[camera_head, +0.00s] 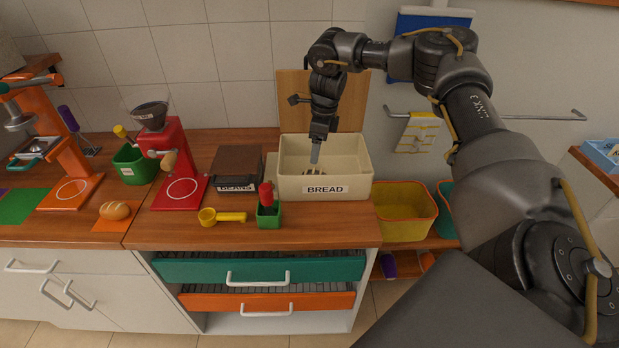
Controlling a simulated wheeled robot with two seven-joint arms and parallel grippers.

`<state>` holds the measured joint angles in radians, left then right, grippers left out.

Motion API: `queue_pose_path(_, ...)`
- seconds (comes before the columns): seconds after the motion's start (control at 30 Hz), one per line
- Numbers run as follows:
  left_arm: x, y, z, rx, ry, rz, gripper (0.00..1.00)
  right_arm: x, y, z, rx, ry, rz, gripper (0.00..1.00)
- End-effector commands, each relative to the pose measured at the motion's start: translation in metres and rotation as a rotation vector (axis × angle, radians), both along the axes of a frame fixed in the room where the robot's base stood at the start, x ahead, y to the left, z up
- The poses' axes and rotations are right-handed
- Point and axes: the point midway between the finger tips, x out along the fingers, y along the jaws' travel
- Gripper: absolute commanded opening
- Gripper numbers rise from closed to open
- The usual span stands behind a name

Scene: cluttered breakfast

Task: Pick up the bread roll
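The bread roll (115,211) is golden brown with scored marks on top. My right gripper (320,138) reaches down over the cream bin labelled BREAD (353,187). A thin grey piece (315,155) extends below the gripper toward a small yellowish thing (311,171) inside the bin. I cannot tell whether the gripper grips this piece or how far apart its fingers are. My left gripper is not in view.
A red grinder (179,167), a brown BEANS box (235,168), a yellow scoop (221,216) and a green holder (268,215) stand between the roll and the bin. An orange machine (68,160) stands behind the roll.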

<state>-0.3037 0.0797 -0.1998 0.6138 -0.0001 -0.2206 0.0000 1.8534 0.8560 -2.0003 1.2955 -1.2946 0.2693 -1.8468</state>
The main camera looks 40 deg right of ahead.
Motion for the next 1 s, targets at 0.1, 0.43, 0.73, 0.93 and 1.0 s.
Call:
queue_pose_path(0.1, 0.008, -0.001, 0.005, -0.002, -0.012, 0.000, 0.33, -0.002, -0.001, -0.014, 0.000, 0.005, -0.004, 0.74)
queue_pose_path(0.43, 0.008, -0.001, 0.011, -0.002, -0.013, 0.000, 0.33, 0.003, 0.004, -0.052, 0.000, 0.002, -0.002, 0.74)
queue_pose_path(0.73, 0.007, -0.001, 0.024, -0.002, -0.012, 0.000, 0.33, 0.005, 0.008, -0.071, -0.001, 0.006, -0.001, 0.74)
queue_pose_path(0.93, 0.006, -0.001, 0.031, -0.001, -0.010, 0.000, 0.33, 0.008, 0.011, -0.099, -0.001, 0.004, -0.001, 0.74)
queue_pose_path(1.0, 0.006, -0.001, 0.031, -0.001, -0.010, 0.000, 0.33, 0.009, 0.012, -0.103, 0.000, 0.002, -0.001, 0.74)
